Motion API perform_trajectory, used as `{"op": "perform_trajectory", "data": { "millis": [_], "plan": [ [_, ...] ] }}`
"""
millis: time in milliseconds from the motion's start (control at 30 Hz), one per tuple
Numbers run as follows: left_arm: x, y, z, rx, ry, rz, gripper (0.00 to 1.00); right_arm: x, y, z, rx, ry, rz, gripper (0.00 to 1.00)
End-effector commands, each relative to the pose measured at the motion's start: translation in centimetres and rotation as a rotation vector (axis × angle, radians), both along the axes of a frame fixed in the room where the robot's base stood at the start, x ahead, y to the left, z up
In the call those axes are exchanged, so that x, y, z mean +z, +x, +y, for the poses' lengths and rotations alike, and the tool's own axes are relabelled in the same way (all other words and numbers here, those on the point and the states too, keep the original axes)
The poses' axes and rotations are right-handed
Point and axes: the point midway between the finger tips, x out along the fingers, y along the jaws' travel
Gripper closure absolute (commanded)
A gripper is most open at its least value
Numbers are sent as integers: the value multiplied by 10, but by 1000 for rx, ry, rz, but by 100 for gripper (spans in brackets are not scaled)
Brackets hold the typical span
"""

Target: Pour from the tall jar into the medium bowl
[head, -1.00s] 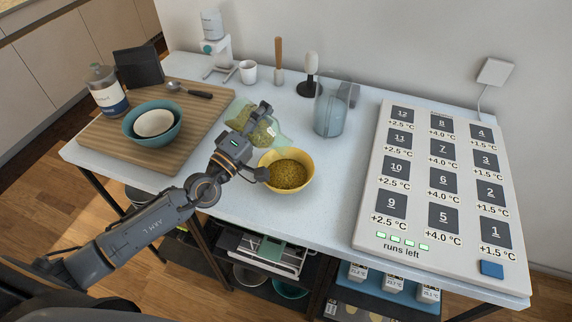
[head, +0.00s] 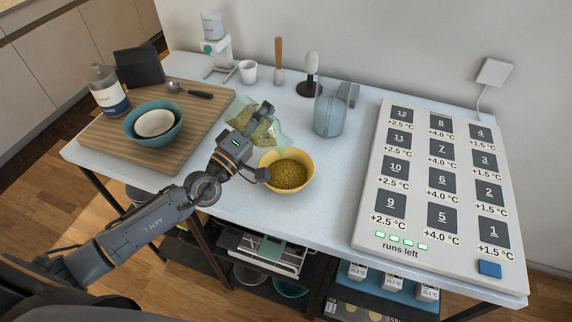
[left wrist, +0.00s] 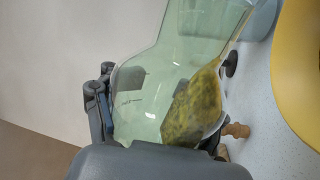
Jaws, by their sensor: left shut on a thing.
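The tall jar (head: 270,131) is clear greenish glass with yellow-green grains inside. My left gripper (head: 263,141) is shut on it and holds it strongly tilted, just behind the yellow bowl. In the left wrist view the jar (left wrist: 165,65) fills the middle, with grains (left wrist: 197,108) gathered along its lower right side. The yellow bowl (head: 309,168), seemingly the medium bowl, stands upright on the table and holds similar grains. Its edge also shows in the left wrist view (left wrist: 300,60). I cannot make out a falling stream. My right gripper is out of view.
A clear pitcher (head: 330,112) stands behind the yellow bowl. A large numbered panel (head: 378,222) covers the right side.

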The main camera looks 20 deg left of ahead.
Motion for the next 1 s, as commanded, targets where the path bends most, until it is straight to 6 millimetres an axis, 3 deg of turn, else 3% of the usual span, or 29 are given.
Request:
{"op": "perform_trajectory", "data": {
  "millis": [1000],
  "plan": [
    [5, -1, -2, 1, 49, -19, 99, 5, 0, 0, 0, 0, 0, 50]
  ]
}}
